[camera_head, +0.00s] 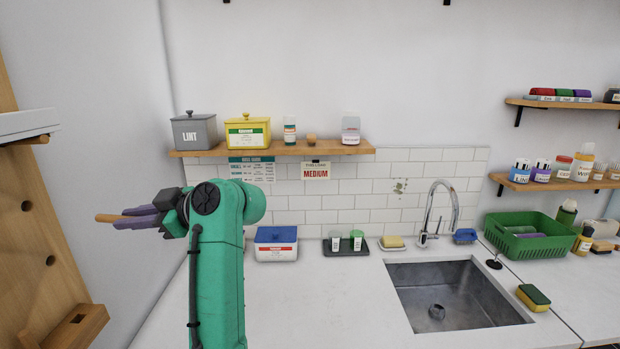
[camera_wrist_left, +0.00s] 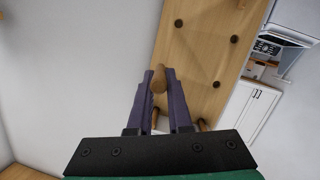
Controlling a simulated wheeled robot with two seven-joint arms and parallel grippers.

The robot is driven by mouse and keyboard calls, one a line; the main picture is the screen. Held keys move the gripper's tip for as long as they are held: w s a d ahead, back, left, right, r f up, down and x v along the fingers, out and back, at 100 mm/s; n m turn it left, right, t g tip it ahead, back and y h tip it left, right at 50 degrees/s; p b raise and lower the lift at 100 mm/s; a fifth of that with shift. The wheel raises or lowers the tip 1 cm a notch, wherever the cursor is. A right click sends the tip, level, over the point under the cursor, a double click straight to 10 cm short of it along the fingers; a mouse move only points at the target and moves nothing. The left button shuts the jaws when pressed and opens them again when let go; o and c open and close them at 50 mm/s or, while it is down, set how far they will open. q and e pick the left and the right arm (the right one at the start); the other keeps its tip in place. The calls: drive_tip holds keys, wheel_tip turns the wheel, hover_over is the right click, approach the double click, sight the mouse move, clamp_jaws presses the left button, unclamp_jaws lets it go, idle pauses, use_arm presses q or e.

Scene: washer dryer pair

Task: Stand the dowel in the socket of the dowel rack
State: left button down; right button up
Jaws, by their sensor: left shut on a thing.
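The dowel (camera_head: 107,217) is a light wooden rod held between the purple fingers of my left gripper (camera_head: 137,217). In the head view it lies roughly level, its end pointing left toward the wooden board. In the left wrist view the dowel (camera_wrist_left: 159,80) sticks out past the fingertips of my left gripper (camera_wrist_left: 160,76). The wooden board (camera_head: 42,215) with dark round holes stands at the left; it also shows in the left wrist view (camera_wrist_left: 210,50). A wooden block with a dark opening (camera_head: 77,328), perhaps the rack's socket, is at its lower edge, below my gripper and apart from the dowel. My right gripper is out of view.
A pale shelf (camera_head: 28,124) juts out at the upper left. A wall shelf (camera_head: 275,150) holds bins and bottles. A blue-lidded tub (camera_head: 276,244) and a sink (camera_head: 455,295) are on the white counter (camera_head: 300,300), whose front left is clear.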

use_arm(q)
drive_tip(key=a+f+b, duration=0.2)
drive_tip(key=a+f, duration=0.3)
drive_tip(key=f, duration=0.3)
wheel_tip(320, 180, down, 16)
drive_tip(key=s+d+f+m+t+h+b, duration=0.1)
drive_tip(key=m+t+h+b, duration=0.25)
drive_tip(key=m+t, duration=0.3)
drive_tip(key=s+d+f+m+t+h+b, duration=0.2)
drive_tip(key=s+d+f+m+h, duration=0.3)
drive_tip(key=f, duration=0.5)
drive_tip(key=s+d+f+m+t+h+b, duration=0.3)
drive_tip(key=s+d+f+m+t+h, duration=0.2)
drive_tip(key=d+f, duration=0.5)
drive_tip(key=s+d+h, duration=0.2)
drive_tip(key=s, duration=0.1)
drive_tip(key=shift+s+d+f, duration=0.15)
drive_tip(key=shift+s+f, duration=0.05)
drive_tip(key=shift+s, duration=0.15)
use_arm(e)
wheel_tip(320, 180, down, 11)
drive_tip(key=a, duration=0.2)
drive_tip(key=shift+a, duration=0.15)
use_arm(q)
drive_tip(key=shift+f, duration=0.1)
